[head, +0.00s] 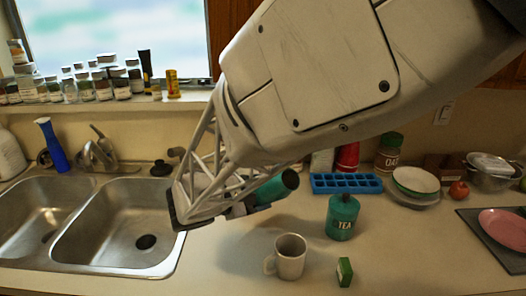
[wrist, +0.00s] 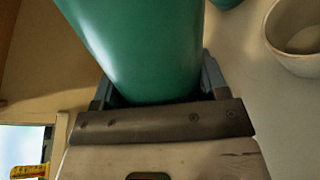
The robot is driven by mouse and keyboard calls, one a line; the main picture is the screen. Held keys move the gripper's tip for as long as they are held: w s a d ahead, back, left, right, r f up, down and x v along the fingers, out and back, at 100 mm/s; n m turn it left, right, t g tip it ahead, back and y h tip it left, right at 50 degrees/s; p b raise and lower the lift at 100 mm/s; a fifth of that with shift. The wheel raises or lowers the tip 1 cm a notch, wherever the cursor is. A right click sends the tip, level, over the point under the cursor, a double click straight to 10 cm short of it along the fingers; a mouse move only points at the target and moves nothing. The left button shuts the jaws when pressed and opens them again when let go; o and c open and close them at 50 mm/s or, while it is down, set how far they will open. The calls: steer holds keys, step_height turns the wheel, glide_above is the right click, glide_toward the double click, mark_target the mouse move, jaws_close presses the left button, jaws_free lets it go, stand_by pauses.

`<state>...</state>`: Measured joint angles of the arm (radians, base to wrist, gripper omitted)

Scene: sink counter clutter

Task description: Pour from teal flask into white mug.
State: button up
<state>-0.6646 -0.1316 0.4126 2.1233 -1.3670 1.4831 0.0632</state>
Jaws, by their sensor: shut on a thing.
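The teal flask (head: 274,190) is held by my gripper (head: 246,205) above the counter, tilted, with its dark end up and to the right in the head view. In the wrist view the flask (wrist: 150,50) fills the space between the fingers, and my gripper (wrist: 158,95) is shut on it. The white mug (head: 290,258) stands upright on the counter, below and slightly right of the flask in the head view, apart from it. Part of the mug (wrist: 296,62) also shows at the right edge of the wrist view.
A teal TEA canister (head: 342,217) and a small green box (head: 345,271) stand right of the mug. A blue ice tray (head: 346,183) and stacked bowls (head: 415,184) lie behind. The double sink (head: 110,232) is at left.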

steer(key=shift+w+a+f+m+t+y, duration=0.1)
steer(key=shift+w+a+m+t+y, duration=0.15)
steer(key=shift+m, duration=0.4)
steer(key=shift+w+a+f+m+t+y, duration=0.15)
steer(key=shift+w+a+m, duration=0.2)
steer(key=shift+m, duration=0.3)
steer(key=shift+w+a+f+m, duration=0.1)
steer(key=shift+w+f+m, duration=0.05)
steer(key=shift+m, duration=0.35)
steer(key=shift+a+f+m+t+y, duration=0.1)
steer(key=shift+f+m+t+y, duration=0.3)
steer(key=shift+m, duration=0.5)
steer(key=shift+w, duration=0.1)
stand_by(0.7)
